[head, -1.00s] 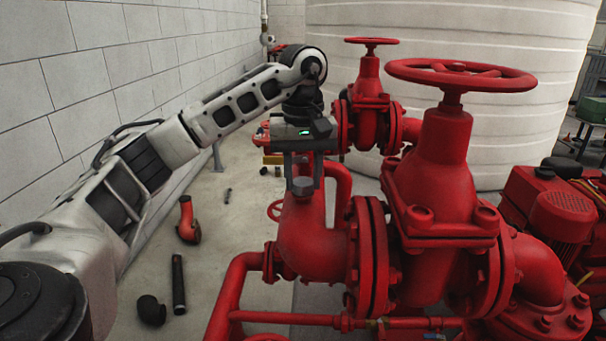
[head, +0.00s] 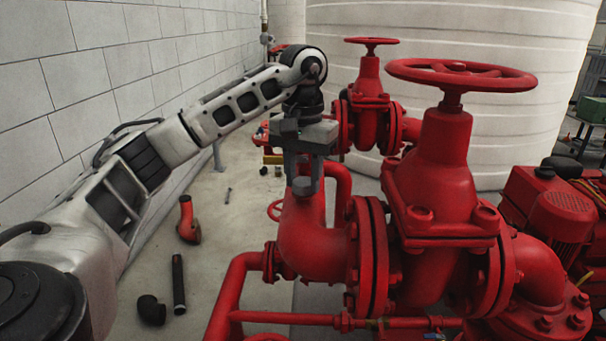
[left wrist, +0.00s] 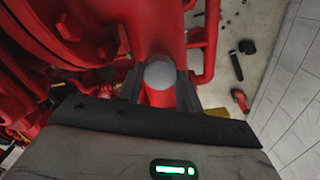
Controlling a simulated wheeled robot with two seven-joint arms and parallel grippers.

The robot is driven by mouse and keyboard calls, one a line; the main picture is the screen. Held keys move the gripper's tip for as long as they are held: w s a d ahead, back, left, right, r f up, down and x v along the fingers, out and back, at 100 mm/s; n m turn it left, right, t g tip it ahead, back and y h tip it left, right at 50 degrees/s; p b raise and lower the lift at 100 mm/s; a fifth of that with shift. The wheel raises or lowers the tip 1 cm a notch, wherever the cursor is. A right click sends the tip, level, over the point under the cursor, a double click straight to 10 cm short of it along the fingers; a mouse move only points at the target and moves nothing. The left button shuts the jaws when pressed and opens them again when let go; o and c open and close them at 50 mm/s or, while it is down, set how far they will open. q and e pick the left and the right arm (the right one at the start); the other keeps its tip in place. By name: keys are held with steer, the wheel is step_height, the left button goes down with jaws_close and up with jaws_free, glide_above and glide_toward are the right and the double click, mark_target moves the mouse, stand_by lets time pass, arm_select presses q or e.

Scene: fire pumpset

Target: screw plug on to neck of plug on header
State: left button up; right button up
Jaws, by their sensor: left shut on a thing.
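My left gripper (head: 303,178) points down over the red header pipe (head: 308,238). It is shut on the grey round plug (head: 303,187). The plug sits upright at the top of the header's elbow, where the neck is; the neck itself is hidden, so I cannot tell how deep the plug is seated. In the left wrist view the plug's round grey top (left wrist: 160,74) lies between the two fingers, with the red pipe below it. My right gripper is not in view.
A large red valve with a handwheel (head: 461,75) stands right of the gripper, and a smaller valve (head: 371,85) stands behind. Loose fittings, including a black pipe (head: 178,284) and an orange-red elbow (head: 188,220), lie on the floor at left. A block wall (head: 60,110) runs along the left.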

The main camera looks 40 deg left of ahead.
arm_select(q)
steer(key=m, duration=0.4)
steer(key=shift+m, duration=0.3)
steer(key=o, duration=1)
steer(key=shift+o, duration=0.2)
